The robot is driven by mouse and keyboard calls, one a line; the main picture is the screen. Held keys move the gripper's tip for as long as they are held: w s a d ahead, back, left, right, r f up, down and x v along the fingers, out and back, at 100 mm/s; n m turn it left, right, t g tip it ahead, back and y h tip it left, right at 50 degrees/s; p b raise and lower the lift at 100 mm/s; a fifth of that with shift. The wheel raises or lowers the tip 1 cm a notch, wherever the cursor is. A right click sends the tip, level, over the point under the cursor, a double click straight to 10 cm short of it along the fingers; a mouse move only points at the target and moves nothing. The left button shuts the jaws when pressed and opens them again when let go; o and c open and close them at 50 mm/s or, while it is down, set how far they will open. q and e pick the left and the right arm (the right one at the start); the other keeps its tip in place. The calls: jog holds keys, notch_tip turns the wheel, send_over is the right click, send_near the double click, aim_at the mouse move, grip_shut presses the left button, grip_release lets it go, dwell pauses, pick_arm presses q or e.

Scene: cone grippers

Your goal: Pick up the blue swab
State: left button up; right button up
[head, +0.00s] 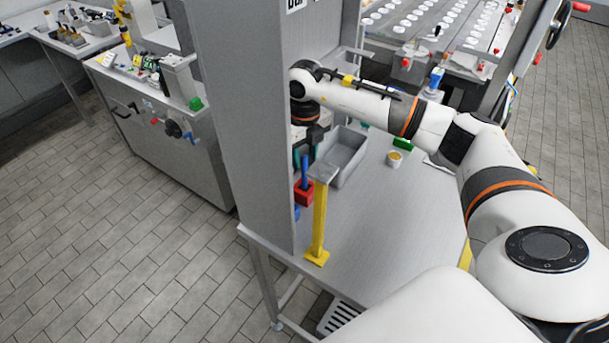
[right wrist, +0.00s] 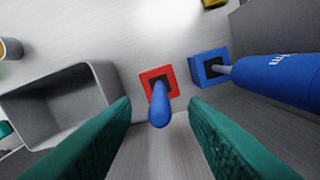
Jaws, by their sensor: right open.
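The blue swab (right wrist: 159,104) stands in a red square holder (right wrist: 167,73) in the right wrist view. In the head view the swab (head: 305,172) rises from the red holder (head: 303,194) beside the grey column. My right gripper (right wrist: 160,122) is open, its green fingers on either side of the swab with gaps to both. The swab's top points toward the wrist camera. In the head view my right gripper (head: 303,153) is partly hidden by the column and its own arm. My left gripper is not in view.
A blue square holder (right wrist: 208,66) with a larger blue tool (right wrist: 283,80) stands right of the red holder. A grey bin (right wrist: 55,105) is at the left. A yellow post (head: 319,222) and a tall grey column (head: 245,120) stand close by. The table's front (head: 385,235) is clear.

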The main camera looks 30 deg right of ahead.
send_over(304, 188)
jog(key=f, duration=0.3)
jog(key=f+p, duration=0.1)
jog(key=shift+w+d+f, duration=0.15)
jog(key=shift+w+d, duration=0.15)
grip_shut()
jog(key=shift+r, duration=0.2)
